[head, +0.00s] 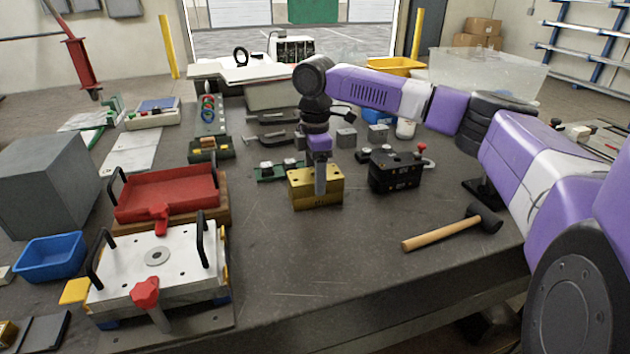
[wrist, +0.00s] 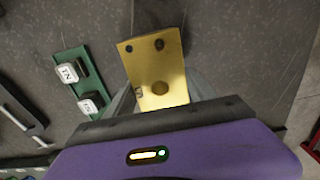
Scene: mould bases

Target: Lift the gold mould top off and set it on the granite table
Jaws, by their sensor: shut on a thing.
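The gold mould (head: 301,188) is a brass-coloured block on the granite table (head: 330,255), left of the black mould. Its gold top (wrist: 152,60) has several round holes and fills the space ahead of the jaws in the wrist view. My gripper (head: 320,186) points straight down over the block and is shut on the gold mould top, one grey finger showing in front of its near face. In the wrist view my gripper (wrist: 160,90) has a finger on each side of the gold top. The seam between top and base is too small to make out.
A black mould (head: 395,172) stands right of the gold one. A wooden-handled mallet (head: 440,234) lies front right. A green strip with pale blocks (wrist: 72,72) is close on the left. A white clamped plate (head: 130,268) is front left. The table's front middle is clear.

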